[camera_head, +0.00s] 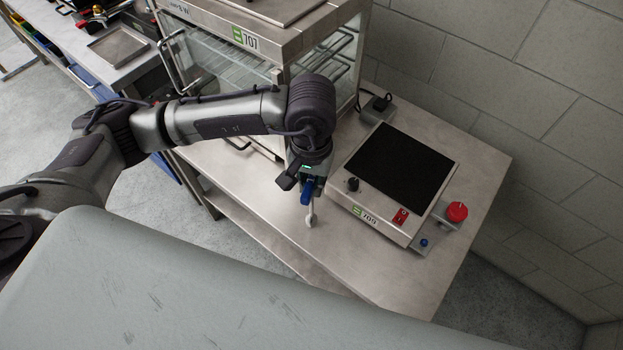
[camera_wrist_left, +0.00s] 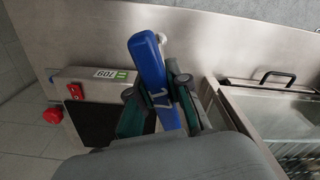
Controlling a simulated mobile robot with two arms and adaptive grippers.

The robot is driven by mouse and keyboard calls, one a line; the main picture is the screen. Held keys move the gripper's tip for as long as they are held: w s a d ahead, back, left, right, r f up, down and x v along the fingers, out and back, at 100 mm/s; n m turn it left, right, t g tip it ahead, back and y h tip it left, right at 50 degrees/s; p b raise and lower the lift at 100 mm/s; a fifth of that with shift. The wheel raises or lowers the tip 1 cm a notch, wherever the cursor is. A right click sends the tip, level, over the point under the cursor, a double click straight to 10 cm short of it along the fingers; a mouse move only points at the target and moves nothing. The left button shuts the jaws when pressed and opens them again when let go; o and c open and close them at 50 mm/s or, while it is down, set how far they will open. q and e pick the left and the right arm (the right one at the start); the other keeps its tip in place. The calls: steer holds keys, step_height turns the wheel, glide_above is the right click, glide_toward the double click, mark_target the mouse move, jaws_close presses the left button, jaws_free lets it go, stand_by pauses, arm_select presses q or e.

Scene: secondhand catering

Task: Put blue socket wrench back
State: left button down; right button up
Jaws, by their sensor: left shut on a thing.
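The blue socket wrench (camera_head: 307,191) has a blue handle and a pale metal head. In the head view it hangs from my left gripper (camera_head: 303,178), its metal end pointing toward the front of the steel table (camera_head: 259,195). I cannot tell whether that end touches the table top. In the left wrist view the blue handle (camera_wrist_left: 147,62) runs between the fingers of my left gripper (camera_wrist_left: 155,106), which is shut on it. My right gripper is not in view.
Another bench with a tray (camera_head: 117,46) is at the far left. The table's front strip is clear.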

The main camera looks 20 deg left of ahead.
arm_select(q)
steer(key=shift+f, duration=0.4)
steer(key=shift+f+b, duration=0.25)
steer(key=shift+b, duration=0.05)
steer(key=c, duration=1.1)
jaws_free()
steer(key=shift+r, duration=0.1)
